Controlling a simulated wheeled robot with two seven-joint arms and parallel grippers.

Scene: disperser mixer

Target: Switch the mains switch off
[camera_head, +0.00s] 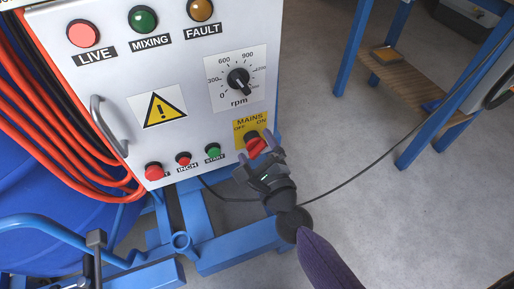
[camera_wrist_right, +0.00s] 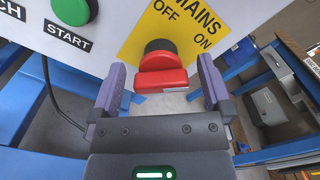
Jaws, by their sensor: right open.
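The mains switch (camera_head: 256,146) is a red rotary knob on a yellow plate (camera_head: 241,130) at the lower right of the grey control panel. The plate reads MAINS, with OFF at left and ON at right. In the right wrist view, the red knob (camera_wrist_right: 162,73) sits between and just beyond my fingers; its exact setting is hard to tell. My right gripper (camera_head: 256,157) is open in front of the knob, with one finger on either side. In the right wrist view, the gripper (camera_wrist_right: 161,78) shows gaps beside the knob. My left gripper is not in view.
A green start button (camera_head: 213,151), inch button (camera_head: 183,158) and larger red button (camera_head: 153,171) lie left of the switch. Above are the rpm dial (camera_head: 238,79) and LIVE lamp (camera_head: 83,34), which looks bright. A blue-legged table (camera_head: 415,80) stands right; a cable crosses the floor.

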